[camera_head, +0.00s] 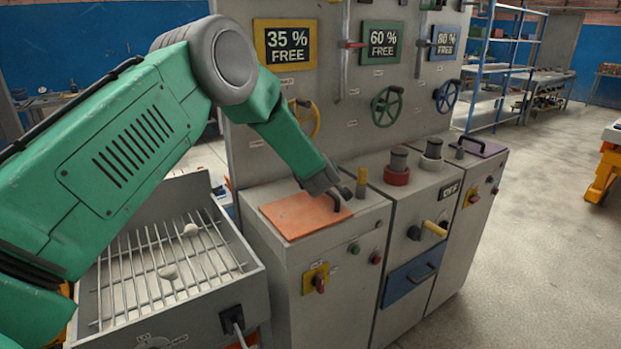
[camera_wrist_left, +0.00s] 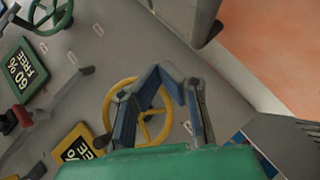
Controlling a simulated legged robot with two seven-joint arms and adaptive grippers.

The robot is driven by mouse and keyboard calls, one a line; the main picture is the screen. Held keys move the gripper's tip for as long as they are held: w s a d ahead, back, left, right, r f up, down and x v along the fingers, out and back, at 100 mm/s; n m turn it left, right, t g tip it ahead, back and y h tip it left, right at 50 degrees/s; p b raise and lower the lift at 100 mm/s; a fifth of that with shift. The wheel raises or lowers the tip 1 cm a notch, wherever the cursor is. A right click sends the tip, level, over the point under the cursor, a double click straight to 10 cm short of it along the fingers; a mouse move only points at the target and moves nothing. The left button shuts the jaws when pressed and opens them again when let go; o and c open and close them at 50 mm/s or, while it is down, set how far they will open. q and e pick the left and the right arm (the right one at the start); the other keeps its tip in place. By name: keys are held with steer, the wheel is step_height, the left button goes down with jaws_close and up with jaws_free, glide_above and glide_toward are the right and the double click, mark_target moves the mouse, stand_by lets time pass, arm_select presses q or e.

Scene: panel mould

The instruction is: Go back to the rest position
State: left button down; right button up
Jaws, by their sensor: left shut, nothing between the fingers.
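My left arm comes in from the left in the head view. Its gripper (camera_head: 340,191) is at the orange lid (camera_head: 300,218) on top of the left grey cabinet, close to the lid's dark handle (camera_head: 334,202). Whether it touches the handle cannot be told. In the left wrist view the left gripper (camera_wrist_left: 170,70) has its fingers brought together with nothing between them. Part of the orange lid (camera_wrist_left: 272,48) shows at the upper right there. My right gripper is not in view.
The upright panel (camera_head: 345,105) with yellow, green and blue valve wheels stands behind the cabinets. A yellow knob (camera_head: 361,183) and a red-based cylinder (camera_head: 397,172) rise near the gripper. A metal grate (camera_head: 150,265) lies below my arm. Open floor (camera_head: 540,220) is at the right.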

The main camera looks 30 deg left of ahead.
arm_select(q)
steer(key=shift+s+d+r, duration=1.9)
steer(key=shift+d+r, duration=1.15)
steer(key=shift+r, duration=0.15)
steer(key=s+d+f+m+g+h+b, duration=0.15)
steer(key=s+f+m, duration=0.25)
steer(key=s+f, duration=0.5)
steer(key=s+d+f+m+g+h+b, duration=0.15)
steer(key=s+d+f+m+b, duration=0.35)
steer(key=f, duration=0.8)
steer(key=s+d+f+m+g+h, duration=0.1)
steer(key=s+f+m+g, duration=0.15)
steer(key=s+f, duration=0.65)
steer(key=s+d+f+m+g+h+b, duration=0.1)
steer(key=s+f+m, duration=0.3)
steer(key=s, duration=0.9)
steer(key=s+d+f+m+g+h+b, duration=0.1)
steer(key=s+f+m+g+b, duration=0.2)
steer(key=s+f, duration=0.5)
steer(key=s+g, duration=0.1)
steer(key=s, duration=0.5)
steer(key=shift+s+d+f+m, duration=0.25)
steer(key=shift+d+f+m, duration=0.1)
steer(key=shift+f, duration=0.05)
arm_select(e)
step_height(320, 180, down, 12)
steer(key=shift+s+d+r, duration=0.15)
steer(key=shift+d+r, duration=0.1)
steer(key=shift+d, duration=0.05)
